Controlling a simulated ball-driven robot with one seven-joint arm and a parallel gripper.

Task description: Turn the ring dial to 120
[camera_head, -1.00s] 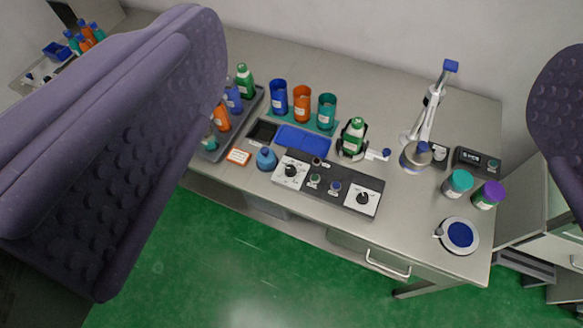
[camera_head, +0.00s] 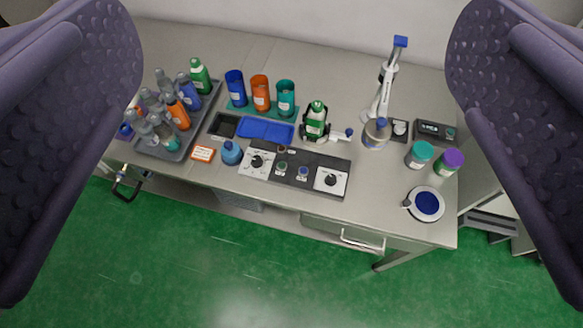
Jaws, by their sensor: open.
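A dark control panel (camera_head: 295,171) lies near the front edge of the bench. It carries two black knobs on white scale plates, a left dial (camera_head: 257,161) and a right dial (camera_head: 331,180). Small buttons sit between them. I cannot tell which one is the ring dial, and the scale numbers and pointer settings are too small to read. My gripper (camera_head: 292,120) is open and empty, its purple padded fingers large at the left and right edges. The panel shows in the gap between them, well beyond and untouched. The left finger hides the bench's left end.
A bottle rack (camera_head: 172,152) stands left, with blue, orange and teal cups (camera_head: 260,93) behind the panel. A blue squat bottle (camera_head: 231,153) is beside the left dial. A green bottle (camera_head: 315,121), white stand (camera_head: 385,85), jars and a round blue-topped dish (camera_head: 427,204) stand right. Green floor is clear in front.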

